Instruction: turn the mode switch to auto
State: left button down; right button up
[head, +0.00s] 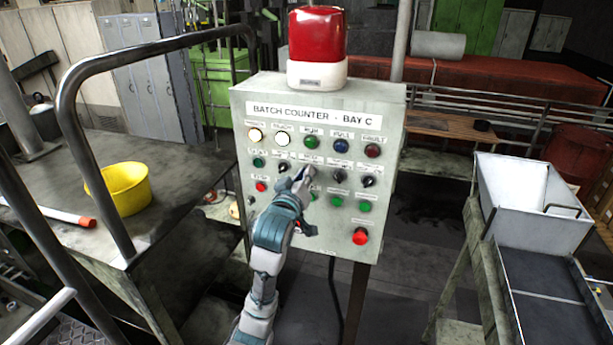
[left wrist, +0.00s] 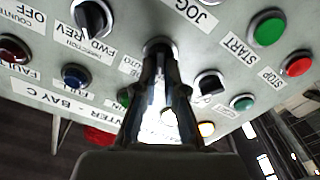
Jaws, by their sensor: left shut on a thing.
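The control panel (head: 318,110) is a pale green box headed "BATCH COUNTER - BAY C". My left gripper (head: 303,177) is at the middle of its second row of controls and covers the knob there in the head view. In the left wrist view, where the panel appears upside down, the left gripper (left wrist: 160,72) is shut on a dark rotary knob, the mode switch (left wrist: 159,43). A partly covered label beside it reads "AUTO". The knob's pointer is hidden by the fingers, so its setting cannot be told. My right gripper is not in view.
Close beside the held knob are a FWD/REV selector (left wrist: 93,18) and another black selector (left wrist: 209,84). Green START (left wrist: 268,28) and red STOP (left wrist: 298,64) buttons are near. A red mushroom button (head: 360,236) sticks out lower right. A metal railing (head: 75,120) stands left.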

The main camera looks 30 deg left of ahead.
pick_arm(q)
jog(key=shift+w+d+f+m, duration=0.1)
jog(key=shift+d+f+m, duration=0.05)
jog(key=shift+m, duration=1.85)
jog(key=shift+w+d+f+m, duration=0.1)
jog(key=shift+d+m, duration=0.1)
jog(key=shift+m, duration=1.8)
jog(key=shift+d+f+m, duration=0.15)
jog(key=shift+m, duration=1.85)
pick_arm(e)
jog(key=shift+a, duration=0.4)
pick_arm(q)
jog(key=c, duration=1.3)
grip_release()
jog(key=shift+a, duration=0.1)
jog(key=shift+o, duration=0.2)
jog(key=shift+r, duration=0.1)
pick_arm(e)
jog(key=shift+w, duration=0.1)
